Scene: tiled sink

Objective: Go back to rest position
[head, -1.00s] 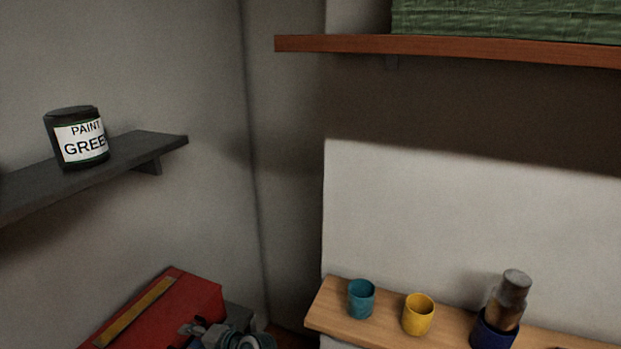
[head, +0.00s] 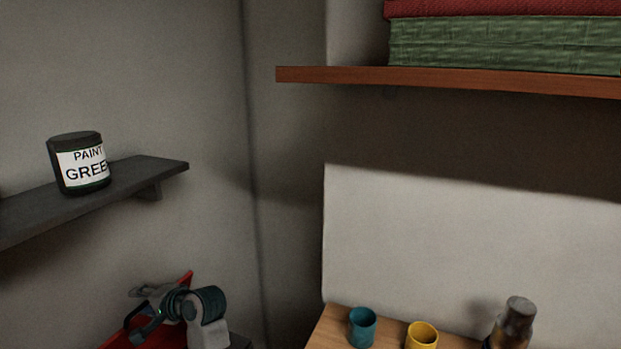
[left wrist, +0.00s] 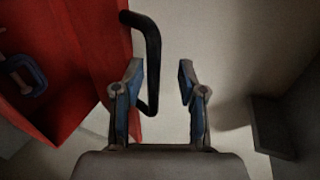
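My left gripper (head: 140,303) is low at the left in the head view, in front of the red box, with its wrist joints to its right. In the left wrist view its two blue-padded fingers (left wrist: 160,70) stand apart, and I see nothing clamped between them. A curved black handle (left wrist: 153,45) shows by the left finger and in the gap; I cannot tell whether it touches. The red box (left wrist: 85,50) fills the left of that view; part of it also shows in the head view (head: 188,277). My right gripper is out of view.
A dark shelf (head: 130,180) with a green paint can (head: 80,165) is above my left arm. A wooden ledge (head: 322,332) holds a teal cup (head: 362,328), a yellow cup (head: 422,336) and a dark cylinder (head: 515,320). A brown shelf (head: 450,80) bears folded cloths (head: 500,45).

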